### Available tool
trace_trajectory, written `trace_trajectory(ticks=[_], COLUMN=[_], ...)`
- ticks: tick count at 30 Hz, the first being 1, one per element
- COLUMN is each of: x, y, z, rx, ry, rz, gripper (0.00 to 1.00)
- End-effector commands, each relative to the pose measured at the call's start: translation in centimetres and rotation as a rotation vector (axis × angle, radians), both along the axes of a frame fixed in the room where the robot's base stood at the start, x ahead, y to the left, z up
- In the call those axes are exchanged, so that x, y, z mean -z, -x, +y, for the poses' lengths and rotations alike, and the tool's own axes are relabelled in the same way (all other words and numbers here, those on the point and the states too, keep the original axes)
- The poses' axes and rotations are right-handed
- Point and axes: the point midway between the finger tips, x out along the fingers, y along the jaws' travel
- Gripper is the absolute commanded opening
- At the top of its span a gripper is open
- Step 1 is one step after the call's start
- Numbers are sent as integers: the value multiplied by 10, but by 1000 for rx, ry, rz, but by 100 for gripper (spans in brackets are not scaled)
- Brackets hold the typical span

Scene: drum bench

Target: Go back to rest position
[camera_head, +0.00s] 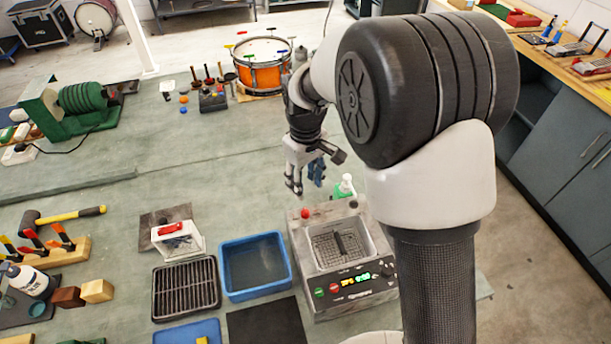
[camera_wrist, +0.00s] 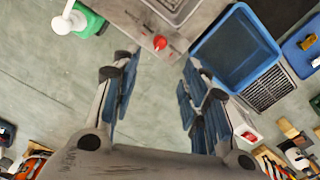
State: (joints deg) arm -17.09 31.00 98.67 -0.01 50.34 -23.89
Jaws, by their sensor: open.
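My gripper (camera_head: 305,186) hangs above the green-grey bench (camera_head: 150,200), just behind the ultrasonic-cleaner-like machine, with its fingers pointing down. In the wrist view my gripper (camera_wrist: 155,100) has its two blue-padded fingers spread apart, with only bare bench surface between them. Nothing is held. My arm reaches in from the right of the head view and hides part of the bench's right side.
A machine (camera_head: 365,298) with a metal basin and a red knob stands close in front of the gripper. A green-and-white bottle (camera_head: 344,187) is beside it. A blue tub (camera_head: 228,285), a black rack (camera_head: 160,305) and an orange drum (camera_head: 262,78) stand around. The bench's middle is clear.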

Motion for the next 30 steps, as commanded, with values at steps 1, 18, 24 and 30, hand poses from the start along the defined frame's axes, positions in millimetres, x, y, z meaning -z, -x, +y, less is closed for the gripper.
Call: trace_trajectory(ticks=[1, 18, 24, 30], x=[0, -74, -110, -128], y=[0, 45, 94, 150], z=[0, -48, -81, -109], rx=[0, 175, 311, 444], ry=[0, -32, -57, -84], rz=[0, -101, -174, -246], gripper=[41, 41, 41, 41])
